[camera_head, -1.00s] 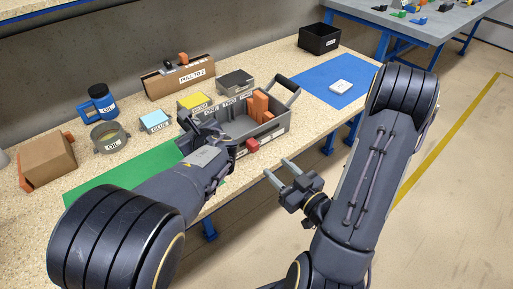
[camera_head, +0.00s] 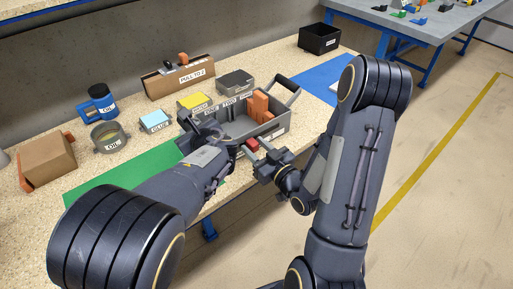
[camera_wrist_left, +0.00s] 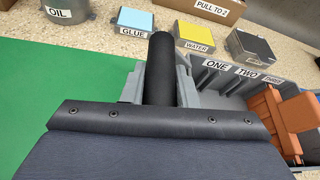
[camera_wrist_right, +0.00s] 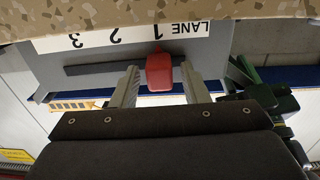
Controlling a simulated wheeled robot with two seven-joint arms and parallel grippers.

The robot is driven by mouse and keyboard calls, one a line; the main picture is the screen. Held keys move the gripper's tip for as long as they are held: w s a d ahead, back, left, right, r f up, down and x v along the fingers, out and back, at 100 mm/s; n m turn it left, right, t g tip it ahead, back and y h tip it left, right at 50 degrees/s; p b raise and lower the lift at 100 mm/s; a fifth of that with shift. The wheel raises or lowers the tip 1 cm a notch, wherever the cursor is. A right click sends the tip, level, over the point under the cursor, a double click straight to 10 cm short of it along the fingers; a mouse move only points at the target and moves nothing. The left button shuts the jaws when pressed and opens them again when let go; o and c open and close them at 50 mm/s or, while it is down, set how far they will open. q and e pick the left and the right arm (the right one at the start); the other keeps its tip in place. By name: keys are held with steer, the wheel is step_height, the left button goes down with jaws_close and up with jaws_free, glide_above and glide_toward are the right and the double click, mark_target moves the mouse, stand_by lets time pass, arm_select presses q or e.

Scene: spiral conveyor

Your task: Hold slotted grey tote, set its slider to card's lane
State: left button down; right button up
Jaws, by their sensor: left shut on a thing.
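The slotted grey tote (camera_head: 238,126) stands on the bench, with slots labelled ONE, TWO and THREE and orange pieces (camera_head: 259,104) toward the THREE side. My left gripper (camera_head: 193,124) is shut on its near-left black handle (camera_wrist_left: 160,65). The red slider (camera_wrist_right: 159,72) sits in a dark slot on the tote's front, at the 1 of the LANE label (camera_wrist_right: 120,38), which appears upside down. My right gripper (camera_wrist_right: 160,88) is open, one finger on each side of the slider, with visible gaps. The card (camera_head: 193,75) on a brown holder reads PULL TO 2.
Behind the tote stand yellow WATER (camera_head: 195,101), blue GLUE (camera_head: 155,121) and dark grey (camera_head: 236,82) boxes. A green mat (camera_head: 120,175) lies in front; a blue mat (camera_head: 322,78) is right.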

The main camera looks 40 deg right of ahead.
arm_select(q)
steer(key=shift+s+f, duration=0.1)
steer(key=shift+f, duration=0.2)
arm_select(e)
jaws_close()
steer(key=d, duration=0.9)
steer(key=shift+w+d, duration=0.15)
steer(key=shift+d, duration=0.15)
steer(key=shift+o, duration=0.8)
jaws_free()
steer(key=s, duration=1.2)
steer(key=shift+d, duration=0.2)
